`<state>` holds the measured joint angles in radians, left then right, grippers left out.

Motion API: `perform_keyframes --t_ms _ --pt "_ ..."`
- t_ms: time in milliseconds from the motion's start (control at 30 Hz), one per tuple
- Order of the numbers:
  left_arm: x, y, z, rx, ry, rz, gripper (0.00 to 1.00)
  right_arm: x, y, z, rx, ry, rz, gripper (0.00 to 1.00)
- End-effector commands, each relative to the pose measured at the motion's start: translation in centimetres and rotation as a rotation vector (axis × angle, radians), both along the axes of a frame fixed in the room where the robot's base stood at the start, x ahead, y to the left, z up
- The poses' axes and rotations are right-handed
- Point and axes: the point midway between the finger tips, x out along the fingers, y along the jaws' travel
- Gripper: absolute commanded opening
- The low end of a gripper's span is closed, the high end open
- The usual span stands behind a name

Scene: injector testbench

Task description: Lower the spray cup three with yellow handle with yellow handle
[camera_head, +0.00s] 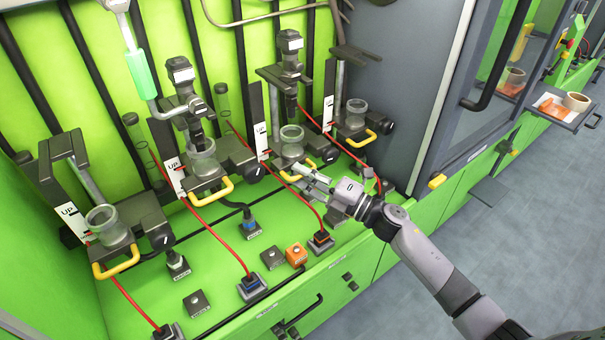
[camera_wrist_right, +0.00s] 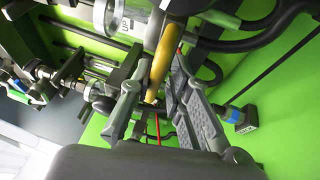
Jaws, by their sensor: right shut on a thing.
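The third spray cup from the left (camera_head: 291,138) is a clear glass cup on a dark holder in the head view. It stands below its black injector (camera_head: 290,50), with a visible gap between them. Its yellow handle (camera_head: 290,177) sticks out at the front. My right gripper (camera_head: 308,178) reaches in from the right and is shut on this handle. In the right wrist view the yellow handle (camera_wrist_right: 162,55) runs between the two grey fingers (camera_wrist_right: 158,98), and a clear cup (camera_wrist_right: 122,14) shows above it. My left gripper is not in view.
Other cups with yellow handles stand at left (camera_head: 106,224), left of centre (camera_head: 203,160) and right (camera_head: 356,112). Red cables (camera_head: 220,235) run down to sockets on the green bench. An orange button (camera_head: 296,254) sits near the front. Grey floor at right is clear.

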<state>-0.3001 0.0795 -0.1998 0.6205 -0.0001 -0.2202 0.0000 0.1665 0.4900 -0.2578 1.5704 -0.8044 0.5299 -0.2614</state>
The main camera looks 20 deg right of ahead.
Motion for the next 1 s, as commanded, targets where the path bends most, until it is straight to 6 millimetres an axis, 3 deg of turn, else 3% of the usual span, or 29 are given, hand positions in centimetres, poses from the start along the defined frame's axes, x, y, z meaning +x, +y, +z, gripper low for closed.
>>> perform_keyframes --t_ms 133,167,333,700,1000 --pt "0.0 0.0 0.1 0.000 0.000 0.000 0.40 0.0 -0.1 0.1 -0.006 -0.002 -0.002 0.00" --pt "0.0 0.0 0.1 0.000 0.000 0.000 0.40 0.0 -0.1 0.1 -0.006 -0.002 -0.002 0.18" --pt "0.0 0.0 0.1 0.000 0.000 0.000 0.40 0.0 -0.1 0.1 -0.003 -0.002 -0.002 0.30" --pt "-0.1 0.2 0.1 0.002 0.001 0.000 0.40 -0.4 -0.4 -0.1 -0.001 0.001 0.000 0.30" --pt "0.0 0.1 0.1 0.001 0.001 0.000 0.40 -4.4 -4.1 -1.1 -0.003 0.005 -0.002 0.30"
